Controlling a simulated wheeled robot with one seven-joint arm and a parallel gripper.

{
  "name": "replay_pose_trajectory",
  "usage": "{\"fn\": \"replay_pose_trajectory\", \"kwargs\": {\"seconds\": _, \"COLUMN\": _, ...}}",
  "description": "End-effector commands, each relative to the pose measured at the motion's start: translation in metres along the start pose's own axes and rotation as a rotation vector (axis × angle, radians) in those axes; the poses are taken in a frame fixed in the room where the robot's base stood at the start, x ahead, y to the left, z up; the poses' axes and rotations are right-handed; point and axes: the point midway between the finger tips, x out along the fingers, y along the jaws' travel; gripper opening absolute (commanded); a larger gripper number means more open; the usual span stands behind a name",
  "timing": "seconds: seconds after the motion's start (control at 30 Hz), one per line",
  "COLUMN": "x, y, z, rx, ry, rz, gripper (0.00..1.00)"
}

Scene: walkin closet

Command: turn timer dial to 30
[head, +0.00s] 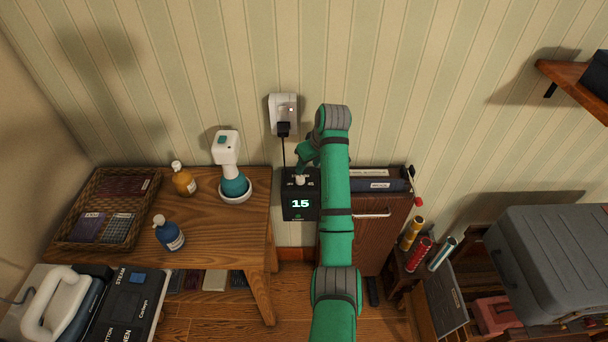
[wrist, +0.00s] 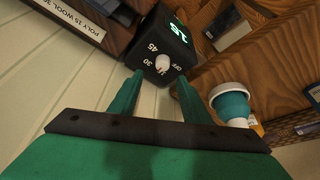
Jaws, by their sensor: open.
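The timer (head: 299,208) is a black box below the wall socket, with a lit display reading 15. Its white dial (head: 300,181) is on the top face. In the wrist view the dial (wrist: 162,64) sits among the marks 30, 45 and OFF; I cannot tell exactly where its pointer aims. My gripper (wrist: 160,77) is open, its two green fingers apart with the dial just beyond and between their tips. No contact with the dial is visible. In the head view my arm partly hides the gripper (head: 304,165) near the dial.
A wall socket (head: 284,113) with a black plug and cord is above the timer. A wooden table (head: 215,225) to the left holds a teal-and-white device (head: 230,165), bottles and a wicker basket (head: 70,195). A wooden cabinet (head: 375,240) with files stands close on the right.

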Motion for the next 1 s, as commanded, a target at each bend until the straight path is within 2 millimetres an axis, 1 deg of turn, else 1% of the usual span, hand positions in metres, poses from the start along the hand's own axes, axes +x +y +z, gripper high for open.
{"fn": "replay_pose_trajectory", "kwargs": {"seconds": 0.03, "x": 0.01, "y": -0.003, "z": 0.0, "rx": -0.002, "ry": -0.004, "rz": -0.004, "gripper": 0.43}}
{"fn": "replay_pose_trajectory", "kwargs": {"seconds": 0.2, "x": 0.042, "y": -0.006, "z": -0.002, "rx": -0.005, "ry": -0.003, "rz": -0.005, "gripper": 0.43}}
{"fn": "replay_pose_trajectory", "kwargs": {"seconds": 0.4, "x": 0.07, "y": 0.002, "z": 0.002, "rx": 0.004, "ry": -0.001, "rz": 0.0, "gripper": 0.43}}
{"fn": "replay_pose_trajectory", "kwargs": {"seconds": 0.5, "x": 0.08, "y": 0.004, "z": 0.003, "rx": 0.006, "ry": 0.0, "rz": 0.002, "gripper": 0.43}}
{"fn": "replay_pose_trajectory", "kwargs": {"seconds": 0.7, "x": 0.088, "y": 0.005, "z": 0.004, "rx": 0.008, "ry": 0.0, "rz": 0.003, "gripper": 0.43}}
{"fn": "replay_pose_trajectory", "kwargs": {"seconds": 0.93, "x": 0.089, "y": 0.003, "z": 0.002, "rx": 0.006, "ry": 0.001, "rz": 0.002, "gripper": 0.43}}
{"fn": "replay_pose_trajectory", "kwargs": {"seconds": 0.97, "x": 0.089, "y": 0.003, "z": 0.002, "rx": 0.005, "ry": 0.001, "rz": 0.002, "gripper": 0.39}}
{"fn": "replay_pose_trajectory", "kwargs": {"seconds": 1.0, "x": 0.089, "y": 0.003, "z": 0.002, "rx": 0.005, "ry": 0.001, "rz": 0.002, "gripper": 0.29}}
